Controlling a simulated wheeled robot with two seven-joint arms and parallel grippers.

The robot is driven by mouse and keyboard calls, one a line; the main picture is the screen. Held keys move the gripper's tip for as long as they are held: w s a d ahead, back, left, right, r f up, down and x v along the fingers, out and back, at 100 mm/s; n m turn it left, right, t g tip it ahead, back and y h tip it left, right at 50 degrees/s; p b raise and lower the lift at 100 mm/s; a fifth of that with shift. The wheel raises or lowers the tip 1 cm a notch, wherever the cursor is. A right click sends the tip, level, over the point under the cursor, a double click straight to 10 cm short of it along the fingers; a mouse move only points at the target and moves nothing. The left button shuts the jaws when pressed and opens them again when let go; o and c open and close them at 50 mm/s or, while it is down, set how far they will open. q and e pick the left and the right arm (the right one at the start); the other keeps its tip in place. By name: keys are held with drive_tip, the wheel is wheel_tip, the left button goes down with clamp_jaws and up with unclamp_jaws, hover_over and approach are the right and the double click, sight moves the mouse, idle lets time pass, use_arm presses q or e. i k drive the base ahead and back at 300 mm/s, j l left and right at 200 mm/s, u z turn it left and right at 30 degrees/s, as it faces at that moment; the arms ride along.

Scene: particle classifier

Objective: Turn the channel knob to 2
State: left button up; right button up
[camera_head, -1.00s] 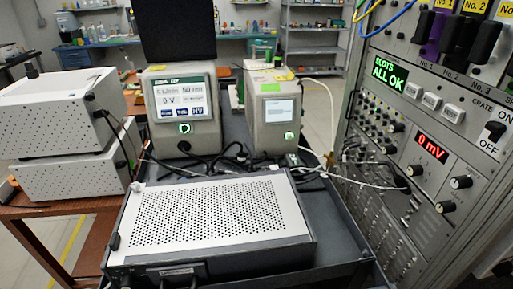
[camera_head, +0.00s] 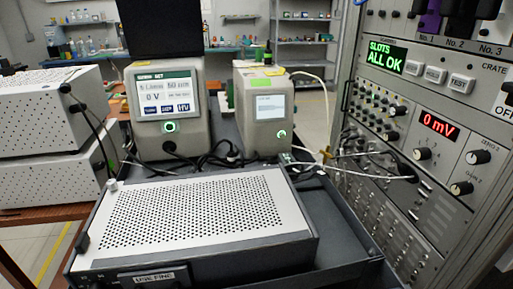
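The instrument rack (camera_head: 452,100) stands at the right. On its panel a red display (camera_head: 438,125) reads "0 mV". A green display (camera_head: 386,56) above reads "SLOTS ALL OK". Neither of my grippers is in view.
A perforated metal box (camera_head: 200,215) lies on the dark cart (camera_head: 345,262) in front. Two instruments with screens (camera_head: 165,97) (camera_head: 268,108) stand behind it, with loose cables between. White boxes (camera_head: 45,180) are stacked at the left. Cables (camera_head: 375,172) stick out from the rack.

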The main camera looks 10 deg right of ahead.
sight(423, 153)
drive_tip(key=z, duration=1.35)
drive_tip(key=u, duration=0.5)
